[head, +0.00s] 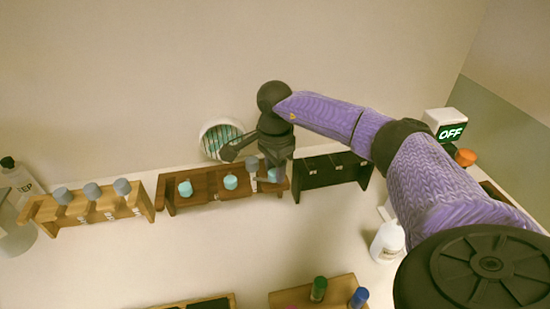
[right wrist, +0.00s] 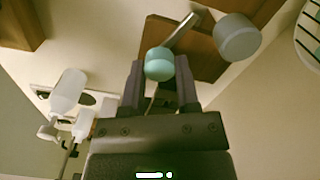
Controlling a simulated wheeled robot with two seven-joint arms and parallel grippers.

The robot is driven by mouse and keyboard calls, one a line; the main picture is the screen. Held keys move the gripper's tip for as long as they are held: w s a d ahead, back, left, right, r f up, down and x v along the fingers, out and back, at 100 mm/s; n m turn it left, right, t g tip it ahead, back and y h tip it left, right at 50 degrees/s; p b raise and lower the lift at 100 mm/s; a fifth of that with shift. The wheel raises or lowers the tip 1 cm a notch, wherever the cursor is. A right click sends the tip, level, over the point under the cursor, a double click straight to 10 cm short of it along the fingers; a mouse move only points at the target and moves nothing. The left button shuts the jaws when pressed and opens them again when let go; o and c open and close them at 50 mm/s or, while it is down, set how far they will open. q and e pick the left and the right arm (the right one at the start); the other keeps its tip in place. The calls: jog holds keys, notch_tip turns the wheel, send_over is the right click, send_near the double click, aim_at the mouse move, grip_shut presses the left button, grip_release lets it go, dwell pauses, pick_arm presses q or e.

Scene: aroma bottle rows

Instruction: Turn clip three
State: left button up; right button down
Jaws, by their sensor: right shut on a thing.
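A brown wooden rack (head: 208,200) stands in the middle of the head view with teal round-topped pieces (head: 185,188), (head: 231,182) along it. My right gripper (head: 272,160) reaches down over the rack's right end, where another teal piece (head: 273,175) shows just below it. In the right wrist view my right gripper (right wrist: 159,80) is shut on this teal piece (right wrist: 159,64), which sits between its fingertips. A thin grey bar (right wrist: 182,31) runs from beside it toward the rack. A grey round cap (right wrist: 238,37) is close by, to the right. My left gripper is not in view.
A light wooden rack (head: 95,217) with grey-capped pieces stands to the left, a black rack (head: 330,182) to the right. A round striped vent (head: 222,139) is behind. A white bottle (head: 388,242) and an OFF box (head: 446,126) are at the right.

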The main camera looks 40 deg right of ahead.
jog(key=shift+n, duration=1.2)
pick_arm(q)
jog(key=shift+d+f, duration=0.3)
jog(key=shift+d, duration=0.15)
pick_arm(e)
jog(key=shift+n, duration=1)
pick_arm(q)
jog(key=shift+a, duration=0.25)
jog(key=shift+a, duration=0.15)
pick_arm(e)
jog(key=shift+c, duration=1.7)
grip_release()
